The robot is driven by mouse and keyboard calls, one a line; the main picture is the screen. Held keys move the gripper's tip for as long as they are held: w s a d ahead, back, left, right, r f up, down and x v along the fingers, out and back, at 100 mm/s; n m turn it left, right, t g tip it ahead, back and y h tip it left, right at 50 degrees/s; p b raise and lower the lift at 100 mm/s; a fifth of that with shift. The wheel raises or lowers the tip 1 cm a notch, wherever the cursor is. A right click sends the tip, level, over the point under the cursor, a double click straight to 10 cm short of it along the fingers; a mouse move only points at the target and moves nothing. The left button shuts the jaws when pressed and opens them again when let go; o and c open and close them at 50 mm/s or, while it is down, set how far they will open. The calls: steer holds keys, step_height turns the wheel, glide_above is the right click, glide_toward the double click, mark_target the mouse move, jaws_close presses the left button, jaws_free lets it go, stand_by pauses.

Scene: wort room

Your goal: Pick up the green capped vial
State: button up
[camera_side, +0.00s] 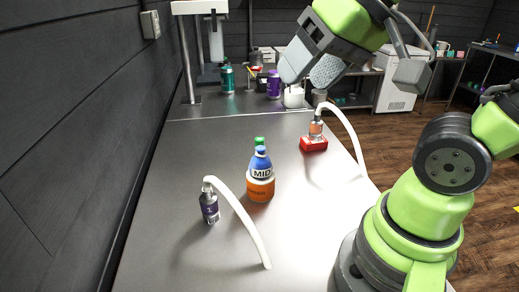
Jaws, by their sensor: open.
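A green cap (259,141) shows just behind the blue cone-shaped piece marked "MID" (260,161). Whatever is below the green cap is hidden, so I cannot tell whether it is a separate vial. An orange round piece (261,191) is directly under the blue piece. My gripper (308,73) is open, with two grey fingers apart and nothing seen between them. It is up high, toward the back right of the green cap and well clear of it.
A purple-labelled vial (210,210) with a curved white tube (243,215) stands front left. An orange vial (315,128) on a red block (313,144) has another white tube (345,125). Green (227,80) and purple (273,85) containers stand at the back. The grey table (190,150) is mostly clear at left.

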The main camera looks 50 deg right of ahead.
steer(key=w+d+f+h, duration=0.1)
steer(key=w+d+f, duration=0.3)
steer(key=w, duration=0.6)
steer(key=g+h, duration=0.2)
glide_toward(260, 139)
steer(key=f, duration=0.2)
steer(key=shift+n+g, duration=0.3)
steer(key=shift+n, duration=0.1)
steer(key=x, duration=0.4)
steer(key=shift+w+d, duration=0.3)
steer(key=shift+w, duration=0.1)
steer(key=shift+a+x, duration=0.2)
steer(key=shift+x, duration=2.9)
steer(key=shift+w, duration=0.15)
steer(key=shift+c, duration=0.4)
steer(key=c, duration=0.9)
